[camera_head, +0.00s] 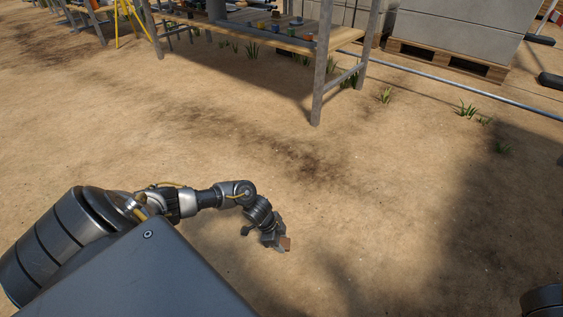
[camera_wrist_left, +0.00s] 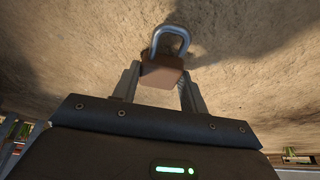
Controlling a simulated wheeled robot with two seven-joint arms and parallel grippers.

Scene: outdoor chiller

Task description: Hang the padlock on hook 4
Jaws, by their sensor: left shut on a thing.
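My left gripper (camera_head: 279,243) is out over bare ground in the head view, shut on a padlock (camera_head: 286,243) with a brown body. In the left wrist view the padlock (camera_wrist_left: 162,72) sits between the two fingers of my left gripper (camera_wrist_left: 160,84). Its grey metal shackle (camera_wrist_left: 172,40) points away from the gripper and looks closed. No hook can be made out in either view. My right gripper is not in view.
Pale blocks on a wooden pallet (camera_head: 452,58) stand at the upper right. A pipe (camera_head: 455,88) runs along the ground. The sandy ground between is clear.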

